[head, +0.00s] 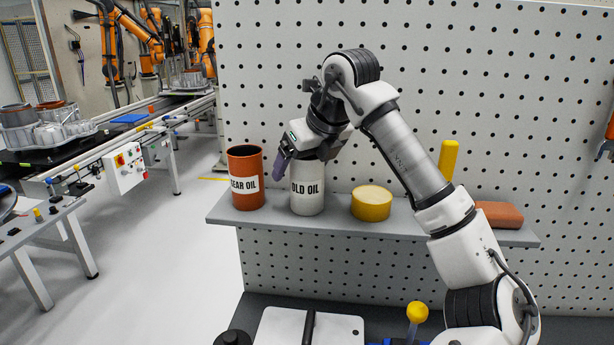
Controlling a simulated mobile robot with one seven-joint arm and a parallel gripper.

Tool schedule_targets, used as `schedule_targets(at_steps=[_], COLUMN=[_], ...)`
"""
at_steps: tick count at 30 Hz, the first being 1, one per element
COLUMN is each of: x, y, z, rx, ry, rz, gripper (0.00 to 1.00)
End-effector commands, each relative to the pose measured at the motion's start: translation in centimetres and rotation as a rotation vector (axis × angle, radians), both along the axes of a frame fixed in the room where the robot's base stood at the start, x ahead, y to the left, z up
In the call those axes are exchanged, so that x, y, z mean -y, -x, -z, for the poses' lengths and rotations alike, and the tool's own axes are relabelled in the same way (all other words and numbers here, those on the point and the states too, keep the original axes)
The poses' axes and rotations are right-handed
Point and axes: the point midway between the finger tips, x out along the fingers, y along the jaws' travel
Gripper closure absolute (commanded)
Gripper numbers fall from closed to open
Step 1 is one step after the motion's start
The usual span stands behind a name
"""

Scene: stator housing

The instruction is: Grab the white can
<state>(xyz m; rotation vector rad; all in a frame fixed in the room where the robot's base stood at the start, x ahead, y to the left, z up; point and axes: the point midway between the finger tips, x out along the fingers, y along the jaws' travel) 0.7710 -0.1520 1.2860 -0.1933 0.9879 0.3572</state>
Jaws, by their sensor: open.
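The white can (307,198) is labelled "OLD OIL" and stands upright on a grey shelf (400,229). An orange-red can labelled "CLEAR OIL", its first letter cut off at the edge, stands just left of it (246,178). My gripper (308,165) is at the top of the white can, reaching in from above and tilted. One purple-grey finger shows at the can's upper left, and a dark part shows at its upper right. The gripper is open. It hides the can's rim, and I cannot tell whether the fingers touch the can.
A yellow round tin (371,203) stands right of the white can. A yellow upright handle (448,160) and a reddish block (498,215) are farther right, beyond my arm. A white pegboard (270,80) rises behind the shelf. A conveyor (150,135) runs at the left.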

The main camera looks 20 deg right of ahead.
Motion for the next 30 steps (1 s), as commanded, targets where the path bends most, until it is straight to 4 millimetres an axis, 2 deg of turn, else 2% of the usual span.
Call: schedule_targets(at_steps=[5, 17, 30], x=[-0.01, 0.01, -0.05], y=[-0.02, -0.01, 0.17], z=[0.05, 0.01, -0.35], rx=[0.000, 0.000, 0.003], ry=[0.001, 0.001, 0.002], rz=[0.001, 0.001, 0.002], gripper=[0.12, 0.63, 0.63])
